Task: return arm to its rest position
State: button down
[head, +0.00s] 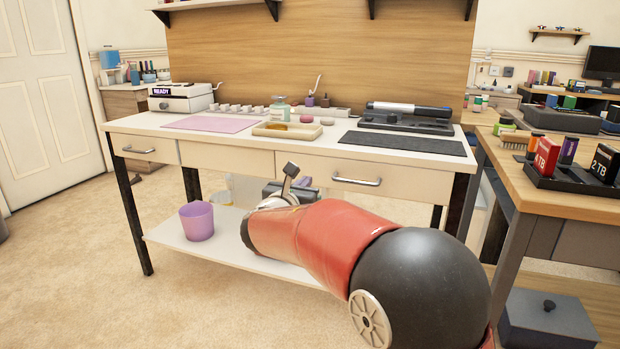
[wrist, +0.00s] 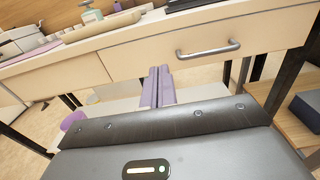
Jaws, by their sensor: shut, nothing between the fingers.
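My gripper (wrist: 158,72) shows in the wrist view with its two purple fingers together and nothing between them. It points toward the front of the workbench, just below and left of a drawer handle (wrist: 208,49). In the head view, my red and black arm reaches from the lower right toward the bench front. The gripper is partly hidden there behind the arm. A gap to the drawer front seems to remain, but its size is hard to tell.
The workbench (head: 142,124) carries a pink mat (head: 211,124), a tray (head: 268,132) and a dark mat (head: 400,144). A purple bin (head: 197,221) stands on its lower shelf. A side table (head: 545,196) stands close on the right. Carpet is clear at left.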

jog(key=s+d+r+m+g+h+p, duration=0.2)
jog(key=s+d+m+g+p, duration=0.45)
jog(key=s+d+m, duration=1)
jog(key=s+f+m+g+y+p, duration=0.1)
jog(key=s+f+m+g+y, duration=0.1)
jog(key=s+m+y, duration=0.2)
jog(key=s+f+m+g+y+p, duration=0.2)
jog(key=s+m, duration=0.9)
jog(key=s, duration=0.8)
jog(key=shift+s+a+f+g+y, duration=0.15)
jog(key=shift+a+f+g+y, duration=0.25)
jog(key=shift+y, duration=0.7)
jog(key=c, duration=2.2)
grip_release()
jog(key=shift+r+m, duration=0.15)
jog(key=shift+m, duration=0.1)
